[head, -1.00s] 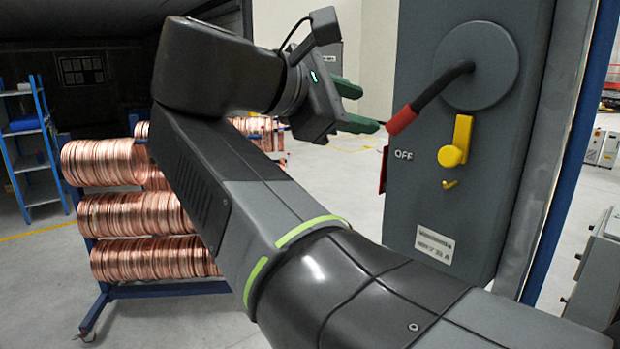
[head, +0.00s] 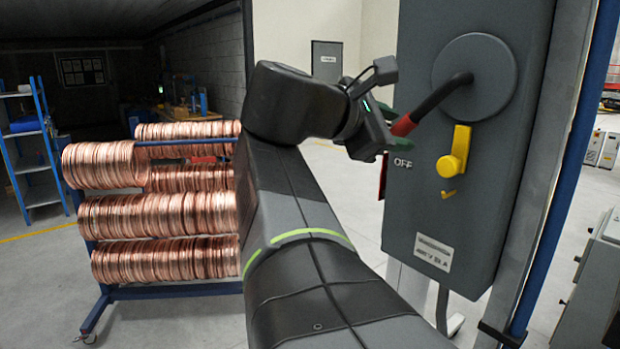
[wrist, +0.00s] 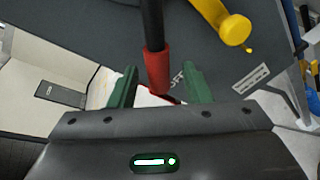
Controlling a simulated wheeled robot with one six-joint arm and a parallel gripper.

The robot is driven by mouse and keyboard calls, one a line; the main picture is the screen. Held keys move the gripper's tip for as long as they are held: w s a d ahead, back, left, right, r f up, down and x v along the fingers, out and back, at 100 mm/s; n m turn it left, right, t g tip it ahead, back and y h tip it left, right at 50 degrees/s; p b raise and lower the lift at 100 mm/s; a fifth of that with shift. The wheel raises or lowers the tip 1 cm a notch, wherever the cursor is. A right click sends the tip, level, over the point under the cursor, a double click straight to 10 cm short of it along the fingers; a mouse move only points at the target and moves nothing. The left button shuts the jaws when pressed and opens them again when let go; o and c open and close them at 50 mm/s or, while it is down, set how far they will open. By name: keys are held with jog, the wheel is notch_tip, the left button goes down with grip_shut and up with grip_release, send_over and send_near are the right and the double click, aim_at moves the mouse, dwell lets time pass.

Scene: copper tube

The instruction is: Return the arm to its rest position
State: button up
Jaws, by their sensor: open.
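My gripper (head: 398,133) is beside the grey switch box in the head view, near the red-tipped lever. In the wrist view its green fingers (wrist: 161,90) are apart, with the red grip (wrist: 157,70) of the lever showing between them. I cannot tell whether the fingers touch it. The lever (head: 435,102) slants down and left from its round hub (head: 474,76), its red end by the OFF mark. My arm reaches up from the bottom of the head view and bends over at the elbow.
The switch box (head: 440,215) carries a yellow latch (head: 455,160). A blue rack (head: 180,289) of copper coils (head: 160,215) stands at the left, behind my arm. Blue shelves (head: 30,150) are at the far left. A blue post (head: 560,170) edges the box on the right.

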jog(key=x, duration=0.2)
jog(key=shift+w+d, duration=0.15)
jog(key=shift+d, duration=0.1)
jog(key=shift+w+a+r+m, duration=0.4)
jog(key=shift+r+m, duration=0.1)
jog(key=shift+m, duration=0.1)
